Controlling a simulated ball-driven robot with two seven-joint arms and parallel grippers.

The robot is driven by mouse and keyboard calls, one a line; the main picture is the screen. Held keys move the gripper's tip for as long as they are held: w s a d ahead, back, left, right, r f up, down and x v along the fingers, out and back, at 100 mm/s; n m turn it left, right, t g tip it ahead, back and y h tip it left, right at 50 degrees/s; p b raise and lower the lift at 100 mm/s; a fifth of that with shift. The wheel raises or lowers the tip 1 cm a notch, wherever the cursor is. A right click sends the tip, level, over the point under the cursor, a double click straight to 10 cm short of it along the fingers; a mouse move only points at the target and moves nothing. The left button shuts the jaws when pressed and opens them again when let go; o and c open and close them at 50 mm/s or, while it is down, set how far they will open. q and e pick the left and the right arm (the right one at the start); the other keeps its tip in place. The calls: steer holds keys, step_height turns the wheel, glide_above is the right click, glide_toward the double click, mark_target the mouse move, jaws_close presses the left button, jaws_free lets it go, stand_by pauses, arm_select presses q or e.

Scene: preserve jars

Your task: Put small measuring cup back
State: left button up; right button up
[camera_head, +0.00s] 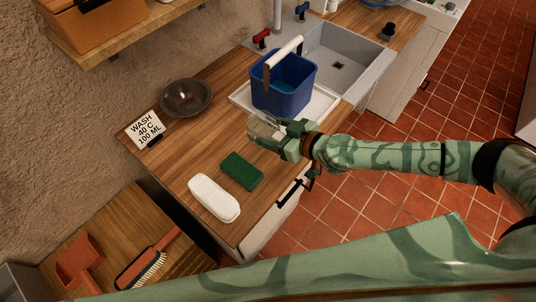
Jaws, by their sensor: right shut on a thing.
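My right gripper (274,132) reaches in from the right and is shut on a small clear measuring cup (261,129). The cup is at the front edge of the white tray, over the wooden counter (215,135). The jaws partly hide it, and I cannot tell whether it touches the counter. A blue bucket (284,92) with a white-gripped handle stands on the white tray (322,108), just behind the gripper. My left gripper is not in view.
A dark metal bowl (187,97) and a sign (146,128) reading "WASH 40 C 100 ML" stand at left. The sink (343,62) is behind right; a brush (147,262) and dustpan (80,263) lie lower left.

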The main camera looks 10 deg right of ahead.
step_height(320, 180, down, 9)
steer(key=b, duration=0.4)
steer(key=shift+s+r+b, duration=0.1)
steer(key=shift+b, duration=0.3)
steer(key=shift+f, duration=0.2)
steer(key=shift+f, duration=0.1)
steer(key=shift+f, duration=0.15)
steer(key=o, duration=1)
